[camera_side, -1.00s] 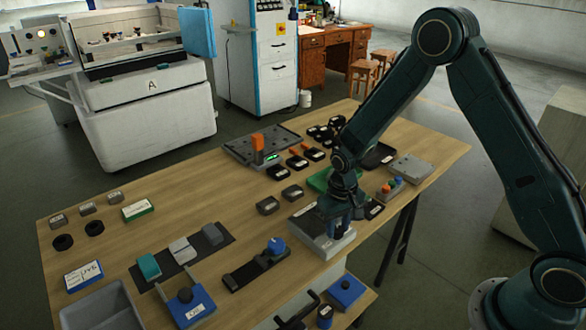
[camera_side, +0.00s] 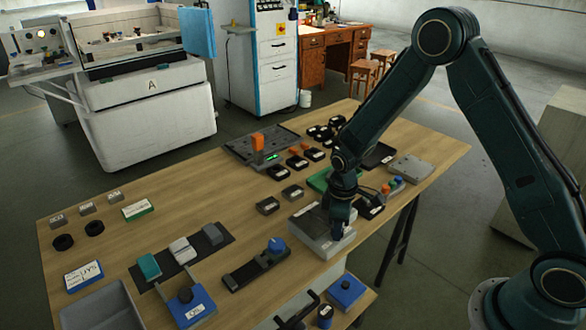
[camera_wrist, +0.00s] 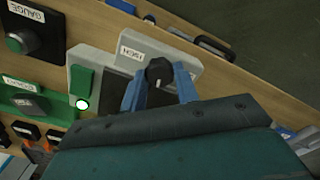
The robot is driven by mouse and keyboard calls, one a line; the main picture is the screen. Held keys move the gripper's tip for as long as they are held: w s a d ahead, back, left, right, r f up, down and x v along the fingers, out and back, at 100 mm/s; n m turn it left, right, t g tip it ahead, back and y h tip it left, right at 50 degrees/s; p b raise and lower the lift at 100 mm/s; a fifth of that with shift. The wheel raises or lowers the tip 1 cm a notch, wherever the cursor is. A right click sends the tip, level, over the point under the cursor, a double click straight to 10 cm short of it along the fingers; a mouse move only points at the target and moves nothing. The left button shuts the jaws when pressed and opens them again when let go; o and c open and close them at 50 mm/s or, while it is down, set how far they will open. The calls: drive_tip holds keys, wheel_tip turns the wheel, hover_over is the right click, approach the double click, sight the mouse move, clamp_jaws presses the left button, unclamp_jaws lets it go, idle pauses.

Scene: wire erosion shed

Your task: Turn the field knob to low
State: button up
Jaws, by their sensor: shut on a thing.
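The knob (camera_wrist: 158,72) is small, round and black with a pale pointer mark. It stands on a light grey panel box (camera_wrist: 193,61), which also shows in the side view (camera_side: 304,218) near the middle of the table. My gripper (camera_wrist: 158,82) has its two blue fingers on either side of the knob and is shut on it. In the side view my gripper (camera_side: 339,232) points down onto the box and hides the knob. A white label (camera_wrist: 130,56) on the box is turned over in the wrist view and I cannot read it surely.
A green piece with a lit round lamp (camera_wrist: 82,104) lies beside the knob in the wrist view. A button box (camera_side: 392,188) stands close by at the right, and a blue-knobbed slider (camera_side: 258,265) at the left. Bare wood (camera_side: 200,200) shows further left.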

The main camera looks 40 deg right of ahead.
drive_tip(key=shift+n, duration=0.5)
drive_tip(key=o, duration=0.7)
drive_tip(key=shift+r, duration=0.1)
wheel_tip(320, 180, up, 14)
idle(0.6)
